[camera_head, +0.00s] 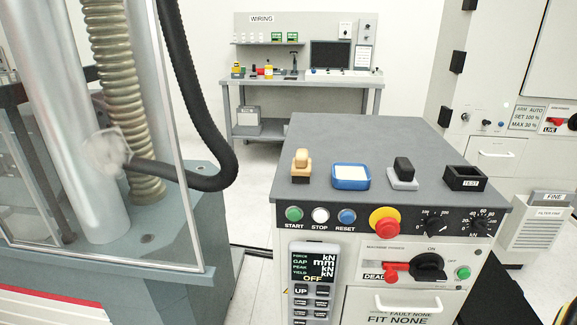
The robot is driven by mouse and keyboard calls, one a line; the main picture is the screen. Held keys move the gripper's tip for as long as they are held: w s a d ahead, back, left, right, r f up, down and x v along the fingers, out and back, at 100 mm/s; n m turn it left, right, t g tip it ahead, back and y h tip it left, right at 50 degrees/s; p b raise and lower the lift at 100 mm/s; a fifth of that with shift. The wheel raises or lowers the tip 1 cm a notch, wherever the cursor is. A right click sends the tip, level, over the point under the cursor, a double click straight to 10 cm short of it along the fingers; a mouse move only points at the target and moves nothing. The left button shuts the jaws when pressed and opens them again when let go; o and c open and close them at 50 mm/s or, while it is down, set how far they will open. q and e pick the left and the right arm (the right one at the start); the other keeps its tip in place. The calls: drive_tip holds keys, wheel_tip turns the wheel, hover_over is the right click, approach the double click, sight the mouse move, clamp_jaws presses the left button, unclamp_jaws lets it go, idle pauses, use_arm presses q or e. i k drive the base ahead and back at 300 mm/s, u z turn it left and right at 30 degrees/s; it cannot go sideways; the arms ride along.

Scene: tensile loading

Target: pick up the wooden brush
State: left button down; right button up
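A small tan wooden piece with an upright rounded handle (301,165) stands on the grey top of the control console (350,135), near its front left edge. Neither of my grippers is in view.
A blue tray with a pale pad (351,184), a black-handled grey block (403,174) and a black box marked TEST (464,181) line the console's front. The console's back is clear. A clear guard panel and black hose (190,90) stand left. A workbench (300,83) is behind.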

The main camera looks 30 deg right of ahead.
sight(301, 167)
drive_tip(key=z, duration=1.2)
